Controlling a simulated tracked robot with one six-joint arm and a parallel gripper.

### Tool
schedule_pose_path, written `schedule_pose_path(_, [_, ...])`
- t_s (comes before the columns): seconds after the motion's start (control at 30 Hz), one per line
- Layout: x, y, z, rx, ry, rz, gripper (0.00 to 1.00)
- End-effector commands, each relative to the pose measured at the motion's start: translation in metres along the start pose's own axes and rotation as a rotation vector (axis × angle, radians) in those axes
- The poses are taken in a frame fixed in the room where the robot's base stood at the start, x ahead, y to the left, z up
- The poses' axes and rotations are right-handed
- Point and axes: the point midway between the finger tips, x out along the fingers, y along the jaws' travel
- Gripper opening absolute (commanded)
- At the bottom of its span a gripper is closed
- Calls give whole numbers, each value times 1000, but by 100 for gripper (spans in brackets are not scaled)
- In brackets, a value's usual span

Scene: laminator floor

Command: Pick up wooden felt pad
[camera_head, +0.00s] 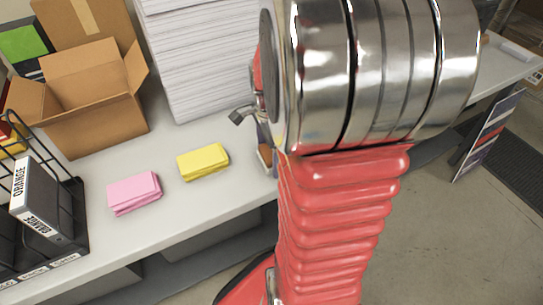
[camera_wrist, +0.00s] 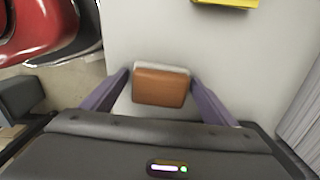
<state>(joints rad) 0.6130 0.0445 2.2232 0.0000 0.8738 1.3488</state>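The wooden felt pad (camera_wrist: 160,88) is a small brown block with a pale grey-white edge. In the wrist view it lies on the light table top between the two purple fingers. My gripper (camera_wrist: 160,76) is open around it, one finger on each side, with a narrow gap visible at the tips. In the head view my red arm hides most of the gripper; only a small brown and white part of the pad (camera_head: 265,157) shows at the arm's left edge.
On the table (camera_head: 190,222) are a yellow note stack (camera_head: 203,162), a pink note stack (camera_head: 134,193), an open cardboard box (camera_head: 100,115) and a tall white paper stack (camera_head: 195,60). A black wire rack with a binder (camera_head: 40,200) stands at the left.

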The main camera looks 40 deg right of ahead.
Motion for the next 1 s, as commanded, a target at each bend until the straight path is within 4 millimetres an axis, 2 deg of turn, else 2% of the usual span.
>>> schedule_pose_path(0.07, [0, 0, 0, 0, 0, 0, 74])
schedule_pose_path(0.5, [0, 0, 0, -1, 0, 0, 43])
schedule_pose_path(0.8, [-3, 0, 0, -1, 0, -1, 43])
schedule_pose_path(1.0, [-22, -1, 0, -1, 1, -4, 43])
